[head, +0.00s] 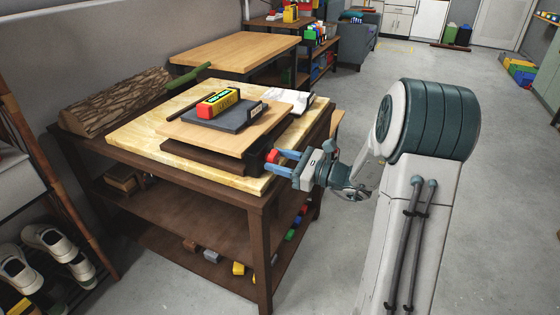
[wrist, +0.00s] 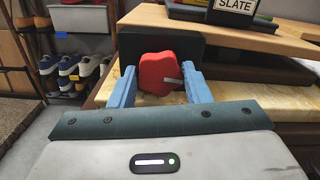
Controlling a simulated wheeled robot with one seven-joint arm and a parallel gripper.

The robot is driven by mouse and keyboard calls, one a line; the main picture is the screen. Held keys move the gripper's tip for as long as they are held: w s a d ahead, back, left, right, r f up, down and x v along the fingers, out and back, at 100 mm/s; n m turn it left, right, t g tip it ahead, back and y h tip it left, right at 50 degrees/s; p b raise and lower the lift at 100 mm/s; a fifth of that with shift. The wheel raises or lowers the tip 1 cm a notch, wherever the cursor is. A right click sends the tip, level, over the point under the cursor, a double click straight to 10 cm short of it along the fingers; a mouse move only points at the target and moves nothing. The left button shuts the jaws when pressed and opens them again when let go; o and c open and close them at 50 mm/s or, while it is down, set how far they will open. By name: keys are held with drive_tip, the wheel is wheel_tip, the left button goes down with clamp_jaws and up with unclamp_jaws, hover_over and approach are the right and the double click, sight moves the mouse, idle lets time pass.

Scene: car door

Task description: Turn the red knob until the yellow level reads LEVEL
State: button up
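The red knob (head: 272,156) is on the near right side of the board stack on the workbench. In the wrist view the red knob (wrist: 160,74) fronts a dark block and has a pale mark pointing right. My gripper (head: 284,161) reaches it from the right. In the wrist view the blue fingers of my gripper (wrist: 159,78) stand on both sides of the knob, very close to it; I cannot tell whether they press on it. The yellow level (head: 218,103), with red on it, lies on the dark slate (head: 228,115); its reading is too small to tell.
The slate rests on a wooden board (head: 262,128) on the pale-topped workbench (head: 135,137). A log (head: 115,100) lies at the back left, and a white item (head: 305,103) at the right. Shoes (head: 50,245) stand on a rack at left.

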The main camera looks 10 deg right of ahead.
drive_tip(key=n+b, duration=0.3)
drive_tip(key=shift+f, duration=0.3)
drive_tip(key=shift+r+n+b, duration=0.3)
drive_tip(key=shift+n+b, duration=0.55)
drive_tip(key=shift+n, duration=0.25)
drive_tip(key=o, duration=1)
drive_tip(key=shift+d, duration=0.1)
drive_tip(key=p+v, duration=0.3)
drive_tip(key=v, duration=1)
drive_tip(key=shift+s+d, duration=0.2)
drive_tip(key=shift+s, duration=0.1)
